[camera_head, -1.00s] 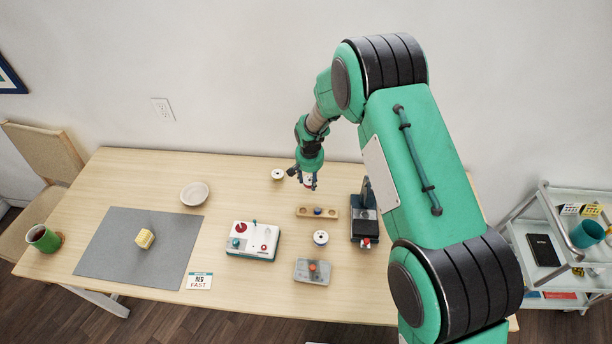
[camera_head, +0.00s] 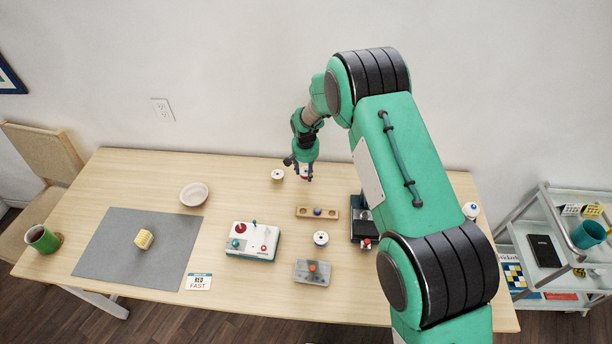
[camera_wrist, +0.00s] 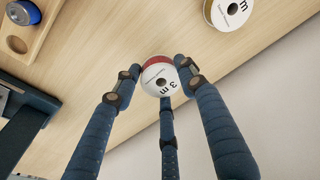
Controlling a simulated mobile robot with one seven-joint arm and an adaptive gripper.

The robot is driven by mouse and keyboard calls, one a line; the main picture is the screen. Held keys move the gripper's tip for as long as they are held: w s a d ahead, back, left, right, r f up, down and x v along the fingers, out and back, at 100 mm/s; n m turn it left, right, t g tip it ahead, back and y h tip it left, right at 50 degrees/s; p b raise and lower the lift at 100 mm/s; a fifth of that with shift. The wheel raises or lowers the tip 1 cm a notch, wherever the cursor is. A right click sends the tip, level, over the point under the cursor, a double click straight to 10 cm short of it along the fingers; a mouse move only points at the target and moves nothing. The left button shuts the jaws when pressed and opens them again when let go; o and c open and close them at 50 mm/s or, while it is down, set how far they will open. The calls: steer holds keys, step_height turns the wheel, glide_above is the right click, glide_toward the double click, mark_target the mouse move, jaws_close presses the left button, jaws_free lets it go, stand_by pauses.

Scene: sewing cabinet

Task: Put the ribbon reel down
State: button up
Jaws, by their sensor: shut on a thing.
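The ribbon reel (camera_wrist: 160,77) has a white face printed "3 m" and red ribbon on its side. My gripper (camera_wrist: 157,80) is shut on it, with fingers on either side and a third finger below it. I cannot tell whether the reel touches the table. A second reel with a yellowish edge (camera_wrist: 230,12) stands apart from it; in the head view this reel (camera_head: 278,175) is just left of my gripper.
A wooden holder (camera_head: 303,211) with a blue piece lies in front of my gripper. A control box (camera_head: 252,240), another reel (camera_head: 321,238), a grey block (camera_head: 312,271) and a black device (camera_head: 362,232) stand nearby. A bowl (camera_head: 194,194) is left.

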mark_target(306, 175)
steer(key=shift+f, duration=1.45)
steer(key=shift+f, duration=0.1)
steer(key=o, duration=1)
steer(key=r, duration=0.4)
steer(key=s+r, duration=0.1)
steer(key=r, duration=0.3)
steer(key=r+p, duration=0.1)
steer(key=r, duration=0.3)
steer(key=shift+s, duration=0.35)
steer(key=shift+r, duration=0.1)
